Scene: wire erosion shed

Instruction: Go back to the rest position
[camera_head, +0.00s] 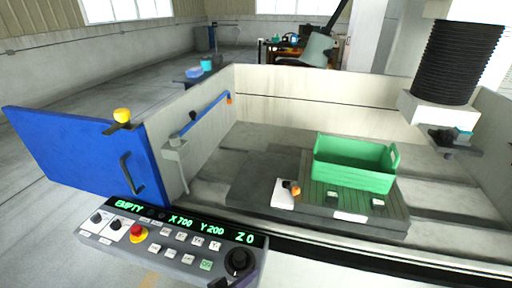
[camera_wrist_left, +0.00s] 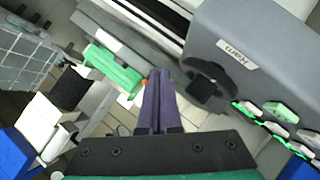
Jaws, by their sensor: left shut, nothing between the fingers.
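My left gripper (camera_wrist_left: 160,74) shows in the left wrist view, its dark fingers together with nothing between them. It is in the air beside the grey control panel (camera_wrist_left: 258,65), apart from the panel's black knob (camera_wrist_left: 210,82). In the head view a dark sliver at the bottom edge below the knob may be part of this gripper, but I cannot tell. My right gripper is in neither view.
The panel (camera_head: 170,246) reads EMPTY, X 700, Y 200, Z 0. The blue door (camera_head: 85,150) stands open at left. A green crate (camera_head: 350,172) sits on the slatted table inside the machine. Black bellows (camera_head: 457,60) hang at right. Floor at left is clear.

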